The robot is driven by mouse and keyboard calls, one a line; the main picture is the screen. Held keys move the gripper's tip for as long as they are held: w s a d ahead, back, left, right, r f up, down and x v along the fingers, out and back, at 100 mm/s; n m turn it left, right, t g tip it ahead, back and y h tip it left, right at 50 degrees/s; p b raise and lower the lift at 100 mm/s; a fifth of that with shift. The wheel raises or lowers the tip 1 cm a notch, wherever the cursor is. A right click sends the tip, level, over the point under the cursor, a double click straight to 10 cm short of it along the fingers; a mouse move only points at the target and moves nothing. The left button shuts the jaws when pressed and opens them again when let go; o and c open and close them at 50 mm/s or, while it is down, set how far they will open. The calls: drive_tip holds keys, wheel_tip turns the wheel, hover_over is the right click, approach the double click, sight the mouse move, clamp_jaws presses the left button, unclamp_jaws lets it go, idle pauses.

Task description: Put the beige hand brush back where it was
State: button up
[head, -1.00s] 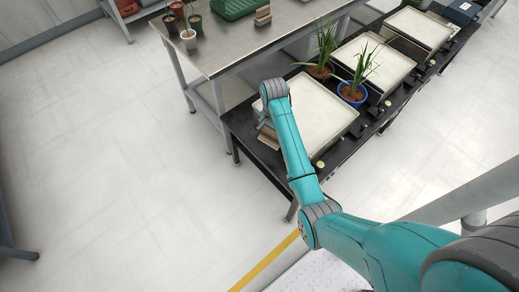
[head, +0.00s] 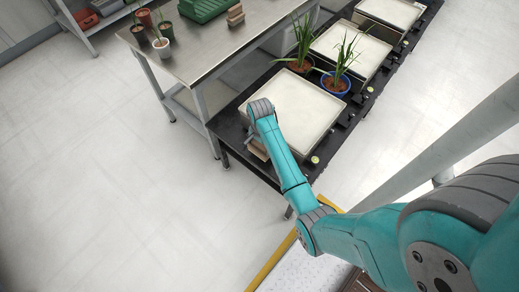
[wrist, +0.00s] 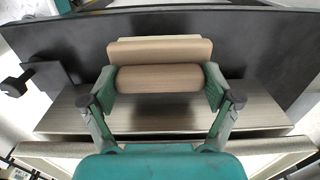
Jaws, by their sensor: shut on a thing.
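The beige hand brush (wrist: 158,48) is between the fingers of my gripper (wrist: 160,82) in the wrist view. The green finger pads press on both ends of its brown, wood-like body, and a paler strip shows along its far side. In the head view my gripper (head: 253,138) is low at the near left end of the black bench (head: 225,122), beside the nearest weighing pan, and the arm partly hides it. A grey-brown board (wrist: 160,118) lies below the brush in the wrist view. I cannot tell whether the brush touches it.
The nearest cream pan (head: 298,105) is empty. Two potted plants, one in a blue pot (head: 335,84), stand behind it, with more pans (head: 352,45) beyond.

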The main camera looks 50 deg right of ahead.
sight(260, 150)
drive_tip(key=shift+f, duration=1.75)
drive_tip(key=o, duration=1)
drive_tip(key=shift+f, duration=0.1)
drive_tip(key=shift+c, duration=0.2)
wheel_tip(260, 150, up, 12)
drive_tip(key=shift+r, duration=0.15)
